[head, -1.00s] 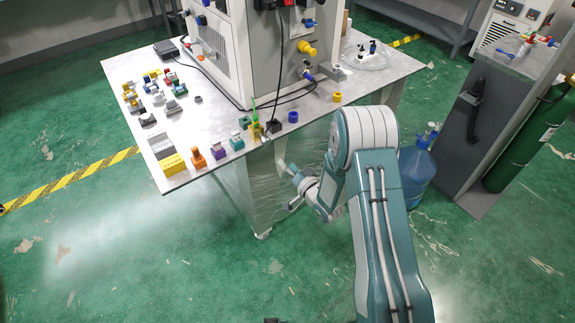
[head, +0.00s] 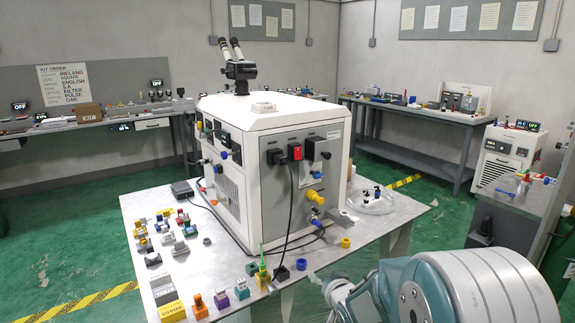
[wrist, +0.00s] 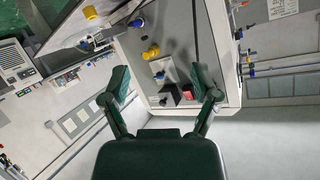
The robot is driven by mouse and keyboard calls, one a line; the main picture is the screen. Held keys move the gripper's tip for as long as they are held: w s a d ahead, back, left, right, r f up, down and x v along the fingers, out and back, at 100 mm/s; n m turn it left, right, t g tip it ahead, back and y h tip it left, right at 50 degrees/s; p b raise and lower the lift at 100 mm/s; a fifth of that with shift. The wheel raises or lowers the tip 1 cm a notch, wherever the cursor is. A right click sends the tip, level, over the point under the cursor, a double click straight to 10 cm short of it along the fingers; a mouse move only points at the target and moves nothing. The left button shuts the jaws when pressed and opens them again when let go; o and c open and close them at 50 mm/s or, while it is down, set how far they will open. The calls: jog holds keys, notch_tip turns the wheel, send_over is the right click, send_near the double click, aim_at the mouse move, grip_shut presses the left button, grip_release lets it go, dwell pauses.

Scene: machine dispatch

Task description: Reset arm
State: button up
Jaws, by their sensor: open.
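My gripper (wrist: 163,85) is open in the wrist view, its two dark green fingers spread with nothing between them. Beyond the fingers, the wrist view shows the machine's grey panel (wrist: 175,50) at a rolled angle. In the head view, my arm (head: 460,290) fills the lower right. Its wrist end (head: 335,290) is near the table's front edge, and the fingers are too small there to make out. The white machine (head: 240,125) stands on the table (head: 215,262) with a microscope (head: 236,68) on top.
Small coloured parts (head: 165,230) lie on the table's left side. A row of coloured blocks (head: 220,298) lines its front edge, with a blue ring (head: 301,264) and a yellow ring (head: 345,242) farther right. A grey cabinet (head: 510,200) and green cylinder (head: 558,250) stand at right.

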jog(key=s+d+r+g+h, duration=0.1)
jog(key=s+d+r+h, duration=0.15)
jog(key=s+r, duration=0.35)
jog(key=s+d+r+g, duration=0.1)
jog(key=s+r+g, duration=0.2)
jog(key=s, duration=1.1)
jog(key=s+d+r+n+g, duration=0.1)
jog(key=s+d+r+g, duration=0.1)
jog(key=s, duration=1.2)
jog(key=shift+d+r+g+h, duration=0.2)
jog(key=shift+r+g+h, duration=0.15)
jog(key=shift+r+g, duration=0.25)
